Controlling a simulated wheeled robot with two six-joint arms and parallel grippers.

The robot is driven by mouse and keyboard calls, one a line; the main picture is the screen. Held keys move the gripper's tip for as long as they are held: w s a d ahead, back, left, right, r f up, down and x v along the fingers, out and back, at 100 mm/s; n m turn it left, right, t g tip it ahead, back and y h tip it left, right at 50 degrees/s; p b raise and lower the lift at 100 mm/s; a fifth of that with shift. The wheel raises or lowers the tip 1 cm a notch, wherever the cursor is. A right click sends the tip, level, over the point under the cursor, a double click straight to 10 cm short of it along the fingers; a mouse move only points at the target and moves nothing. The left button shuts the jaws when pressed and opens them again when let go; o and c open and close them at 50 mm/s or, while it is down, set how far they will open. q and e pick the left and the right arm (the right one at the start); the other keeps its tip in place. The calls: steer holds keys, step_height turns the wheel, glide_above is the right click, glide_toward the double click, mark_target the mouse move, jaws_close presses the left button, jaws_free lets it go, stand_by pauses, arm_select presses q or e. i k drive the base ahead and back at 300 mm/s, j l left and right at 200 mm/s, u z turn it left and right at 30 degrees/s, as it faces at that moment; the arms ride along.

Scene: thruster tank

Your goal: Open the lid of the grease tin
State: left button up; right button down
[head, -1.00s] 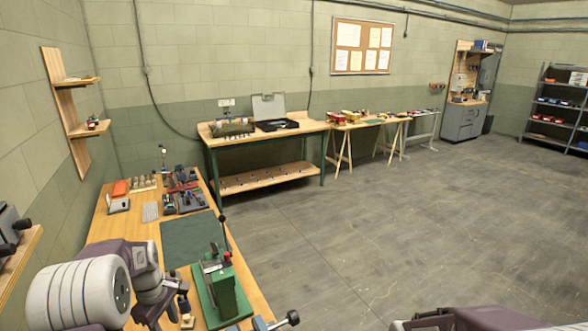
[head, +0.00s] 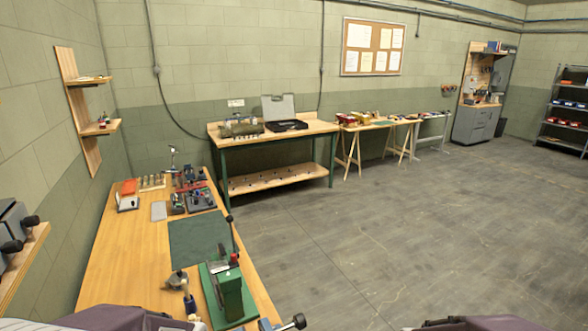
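I cannot pick out the grease tin or its lid for certain; objects on the benches are too small to tell. A small grey, rounded object (head: 176,283) stands on the near left wooden bench (head: 135,262), beside a green press (head: 228,292). I cannot tell what it is. Only purple and white parts of my arms show at the bottom edge. Neither of my grippers is in view.
A dark green mat (head: 198,238) lies clear on the near bench, with small fixtures (head: 194,196) behind it. A wall shelf (head: 92,100) hangs at left. A green-legged workbench (head: 262,142) stands at the back wall. The grey floor (head: 400,230) on the right is open.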

mark_target(175, 277)
steer(key=l+u, duration=0.45)
steer(key=l, duration=0.2)
steer(key=k+l+u, duration=0.15)
steer(key=l+u, duration=0.3)
steer(key=l, duration=0.2)
steer(key=i+l+u, duration=0.2)
steer(key=l+u, duration=0.25)
steer(key=l, duration=0.15)
steer(key=l+u, duration=0.5)
steer(key=l, duration=0.15)
steer(key=l+u, duration=0.45)
steer(key=l, duration=0.25)
steer(key=k+l+u, duration=0.1)
steer(key=l+u, duration=0.35)
steer(key=l, duration=0.25)
steer(key=i+l+u, duration=0.2)
steer(key=l+u, duration=0.2)
steer(key=i+l+u, duration=0.15)
steer(key=l+u, duration=0.2)
steer(key=l, duration=0.3)
steer(key=l+u, duration=0.4)
steer(key=l, duration=0.2)
steer(key=l+u, duration=0.35)
steer(key=l, duration=0.25)
steer(key=i+l+u, duration=0.1)
steer(key=l+u, duration=0.2)
steer(key=i, duration=0.5)
